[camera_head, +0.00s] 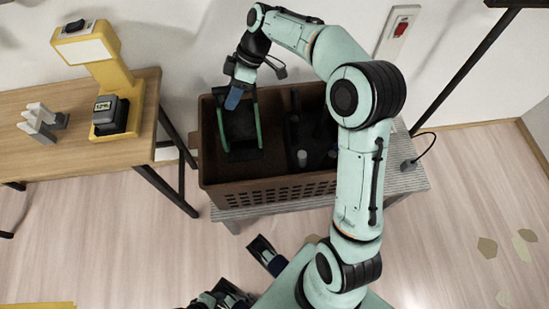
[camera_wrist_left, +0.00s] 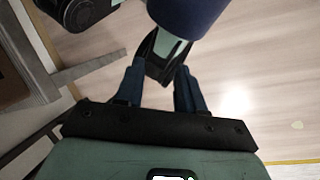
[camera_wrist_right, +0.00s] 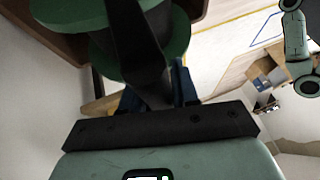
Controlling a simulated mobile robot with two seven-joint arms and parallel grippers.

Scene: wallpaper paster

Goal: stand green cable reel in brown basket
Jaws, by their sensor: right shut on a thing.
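The green cable reel (camera_head: 257,122) is in the left part of the brown basket (camera_head: 262,191), its two green rims seen nearly edge-on with a dark middle between. Whether it touches the basket floor I cannot tell. My right gripper (camera_head: 234,98) is above it, shut on its dark upper part. In the right wrist view the reel's green discs (camera_wrist_right: 140,42) fill the top, and a dark bar lies between the right fingers (camera_wrist_right: 158,92). My left gripper (camera_wrist_left: 160,90) is open, its blue fingers apart, over the floor away from the basket.
Dark items with pale tops (camera_head: 302,158) fill the basket's right part. The basket stands on a low grey ribbed stand (camera_head: 412,178). A wooden table (camera_head: 60,160) at left bears a yellow device (camera_head: 112,80). Floor at right is mostly clear.

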